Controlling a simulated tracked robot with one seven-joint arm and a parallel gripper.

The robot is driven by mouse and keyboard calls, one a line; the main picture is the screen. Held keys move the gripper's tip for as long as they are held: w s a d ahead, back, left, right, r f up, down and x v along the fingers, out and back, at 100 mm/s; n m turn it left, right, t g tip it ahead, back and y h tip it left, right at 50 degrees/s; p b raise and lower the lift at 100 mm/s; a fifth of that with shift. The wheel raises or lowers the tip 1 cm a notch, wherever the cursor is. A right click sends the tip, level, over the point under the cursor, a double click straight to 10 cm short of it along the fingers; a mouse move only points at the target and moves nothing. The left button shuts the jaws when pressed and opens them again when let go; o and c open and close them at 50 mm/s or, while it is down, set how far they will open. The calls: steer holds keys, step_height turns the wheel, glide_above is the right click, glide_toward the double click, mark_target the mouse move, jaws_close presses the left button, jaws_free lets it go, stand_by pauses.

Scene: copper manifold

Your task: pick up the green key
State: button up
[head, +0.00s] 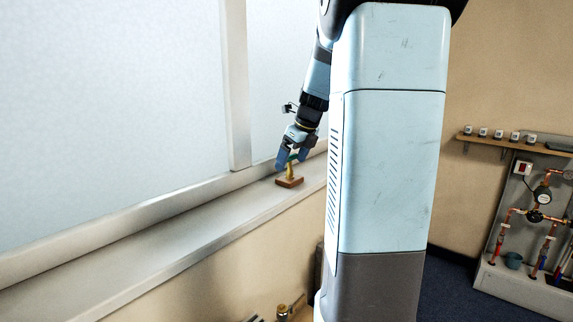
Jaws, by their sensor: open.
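A small wooden block (289,182) sits on the window sill, with an upright brass-yellow stem (290,172) on it. A small green piece, seemingly the green key (293,157), shows at the top of the stem. My gripper (292,161) points down over it, open, with its blue fingers on either side of the green piece. The fingers hide part of it, and I cannot tell whether they touch it.
The pale window sill (190,245) runs along the frosted window, clear to the left of the block. A wall shelf (515,141) with several small items hangs at the right, above a panel of copper pipes (535,215). Brass parts (283,312) show at the bottom edge.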

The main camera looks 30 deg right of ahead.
steer(key=shift+x, duration=1.1)
steer(key=shift+c, duration=0.5)
steer(key=c, duration=0.8)
steer(key=shift+r, duration=0.1)
